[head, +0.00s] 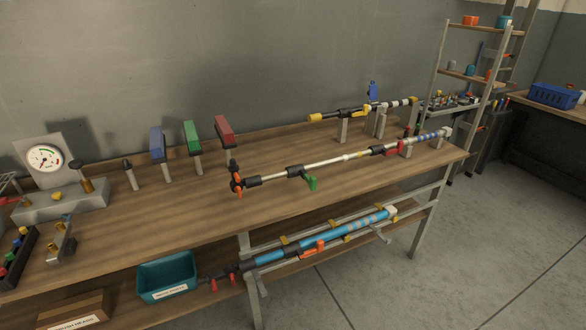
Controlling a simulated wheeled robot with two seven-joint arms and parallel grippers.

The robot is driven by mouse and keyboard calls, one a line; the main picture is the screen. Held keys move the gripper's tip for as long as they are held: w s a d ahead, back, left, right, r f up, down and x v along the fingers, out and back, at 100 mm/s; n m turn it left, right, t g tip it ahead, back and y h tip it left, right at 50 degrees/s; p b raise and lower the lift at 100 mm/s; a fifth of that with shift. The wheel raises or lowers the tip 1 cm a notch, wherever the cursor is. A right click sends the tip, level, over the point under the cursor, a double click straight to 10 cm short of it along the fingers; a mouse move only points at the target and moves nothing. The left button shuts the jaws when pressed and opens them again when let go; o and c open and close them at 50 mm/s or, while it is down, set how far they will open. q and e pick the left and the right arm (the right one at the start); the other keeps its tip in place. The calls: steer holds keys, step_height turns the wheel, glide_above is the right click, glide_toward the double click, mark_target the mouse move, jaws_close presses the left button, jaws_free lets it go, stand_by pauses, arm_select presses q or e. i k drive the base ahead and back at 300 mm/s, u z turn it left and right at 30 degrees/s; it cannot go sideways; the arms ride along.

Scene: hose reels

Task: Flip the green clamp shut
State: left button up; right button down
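A green block (191,137) sits on top of a short grey post, between similar blue and red ones, at the back of the wooden workbench. It stands tilted, clear of the bench top. A second green part, a small handle (311,183), hangs from the long rod on the bench. I cannot tell for sure which green part is the clamp, nor whether either is open or shut. Neither of my grippers is in view, and nothing of my arms shows near the green parts.
The blue block (157,143) and red block (224,130) flank the green block closely. A pale rod (335,160) lies across the wooden bench (190,213). A gauge (45,158) stands left. Below are a teal bin (167,276) and a blue tube (335,235).

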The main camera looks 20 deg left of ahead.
mark_target(311, 181)
steer(key=z, duration=1.65)
steer(key=i, duration=1.35)
steer(key=u, duration=1.8)
